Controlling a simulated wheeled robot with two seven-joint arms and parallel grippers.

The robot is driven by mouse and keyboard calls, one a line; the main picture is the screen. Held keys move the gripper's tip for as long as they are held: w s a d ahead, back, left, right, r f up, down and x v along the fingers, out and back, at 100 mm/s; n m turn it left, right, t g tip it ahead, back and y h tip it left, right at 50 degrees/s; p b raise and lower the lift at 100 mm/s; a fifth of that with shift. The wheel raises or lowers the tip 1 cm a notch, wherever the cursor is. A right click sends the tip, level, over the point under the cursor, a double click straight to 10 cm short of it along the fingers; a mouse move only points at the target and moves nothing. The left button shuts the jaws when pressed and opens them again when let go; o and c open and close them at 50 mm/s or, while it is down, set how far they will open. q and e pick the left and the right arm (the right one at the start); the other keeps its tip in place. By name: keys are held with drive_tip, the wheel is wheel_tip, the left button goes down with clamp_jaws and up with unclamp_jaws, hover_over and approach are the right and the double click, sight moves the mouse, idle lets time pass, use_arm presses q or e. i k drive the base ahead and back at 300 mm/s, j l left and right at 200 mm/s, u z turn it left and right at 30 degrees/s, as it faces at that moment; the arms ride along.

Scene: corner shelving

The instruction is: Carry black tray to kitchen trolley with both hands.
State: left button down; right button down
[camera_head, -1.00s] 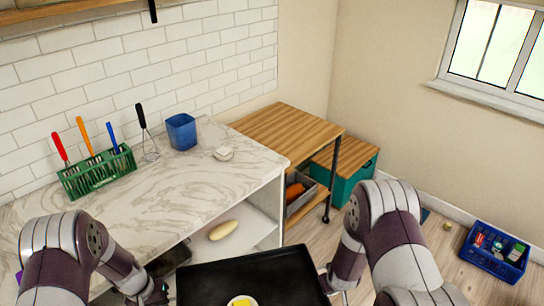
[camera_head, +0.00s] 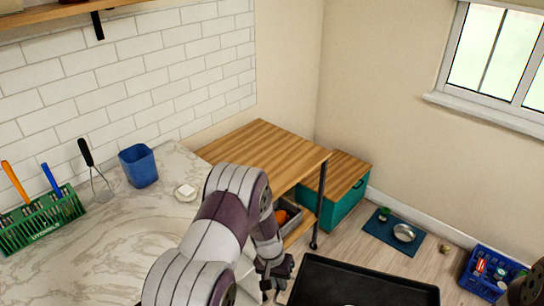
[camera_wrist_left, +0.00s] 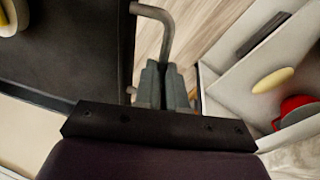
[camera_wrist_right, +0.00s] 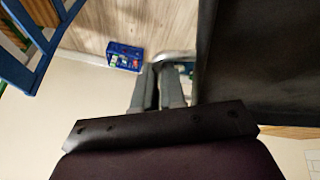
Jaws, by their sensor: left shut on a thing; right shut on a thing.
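The black tray (camera_head: 360,287) shows at the bottom of the head view, cut off by the frame edge. In the left wrist view the tray (camera_wrist_left: 70,65) lies left of my left gripper (camera_wrist_left: 160,82), which is shut on its metal side handle (camera_wrist_left: 158,14). In the right wrist view the tray (camera_wrist_right: 265,65) is on the right; my right gripper (camera_wrist_right: 158,85) is shut on its other handle (camera_wrist_right: 175,57), mostly hidden. A yellow item (camera_wrist_left: 10,20) lies on the tray. The wooden-topped kitchen trolley (camera_head: 265,150) stands in the corner, its lower part partly hidden by my left arm.
The marble counter (camera_head: 100,255) is at left, with a green utensil rack (camera_head: 45,220), blue cup (camera_head: 138,165) and small white item (camera_head: 185,191). A teal box (camera_head: 345,205) stands right of the trolley. A blue mat (camera_head: 393,232) and blue crate (camera_head: 485,275) lie on the floor.

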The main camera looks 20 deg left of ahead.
sight(267, 158)
drive_tip(key=i, duration=2)
drive_tip(key=i+u, duration=0.25)
drive_tip(key=u, duration=0.2)
drive_tip(key=i+l+u, duration=0.15)
drive_tip(key=u, duration=0.3)
drive_tip(key=i+l+u, duration=0.25)
drive_tip(key=u, duration=0.15)
drive_tip(key=i+j+u, duration=0.15)
drive_tip(key=i+u, duration=0.15)
drive_tip(key=u, duration=0.2)
drive_tip(key=i+u, duration=0.25)
drive_tip(key=u, duration=0.2)
